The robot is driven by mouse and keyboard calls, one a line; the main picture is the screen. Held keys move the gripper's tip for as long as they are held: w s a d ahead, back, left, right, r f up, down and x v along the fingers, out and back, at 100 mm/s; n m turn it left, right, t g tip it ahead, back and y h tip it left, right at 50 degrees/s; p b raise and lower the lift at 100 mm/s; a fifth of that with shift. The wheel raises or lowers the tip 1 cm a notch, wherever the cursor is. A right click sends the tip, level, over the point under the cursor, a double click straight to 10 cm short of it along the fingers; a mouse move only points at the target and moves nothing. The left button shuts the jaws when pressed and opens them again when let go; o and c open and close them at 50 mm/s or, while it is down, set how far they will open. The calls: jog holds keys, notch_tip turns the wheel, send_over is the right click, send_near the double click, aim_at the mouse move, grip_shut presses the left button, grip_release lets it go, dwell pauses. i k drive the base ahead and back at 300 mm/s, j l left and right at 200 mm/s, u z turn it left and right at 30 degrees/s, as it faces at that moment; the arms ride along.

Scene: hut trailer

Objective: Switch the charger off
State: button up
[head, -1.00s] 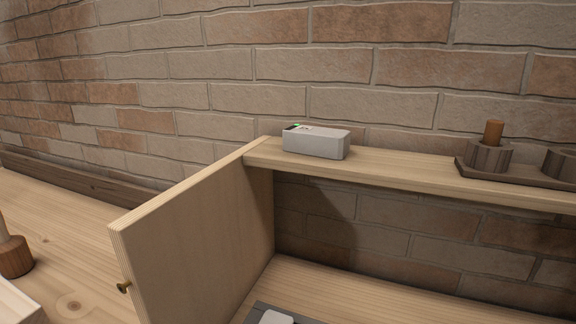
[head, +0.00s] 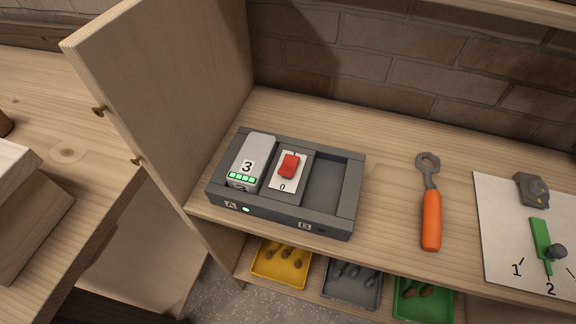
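The dark grey charger (head: 275,207) sits on the wooden shelf, left of the middle in the head view. Its left bay, marked A, holds a light grey battery (head: 252,155) marked 3 with a row of lit green bars. A small green light (head: 246,210) glows on the front by the A. The right bay (head: 323,187), marked B, is empty and its front light is dark. Between the bays is a red rocker switch (head: 289,165) on a white plate, with a 0 below it. My gripper is not in view.
An orange-handled wrench (head: 431,215) lies right of the charger. A white board (head: 500,235) with a green lever (head: 541,243) is at far right. Yellow (head: 281,277), grey (head: 352,293) and green (head: 423,306) bins sit below. A wooden side panel (head: 170,85) stands at the left.

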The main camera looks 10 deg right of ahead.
aim_at(288, 168)
jog(key=k+j+u, duration=0.15)
jog(key=u, duration=0.35)
jog(key=k+j+u, duration=0.3)
jog(key=u, duration=0.2)
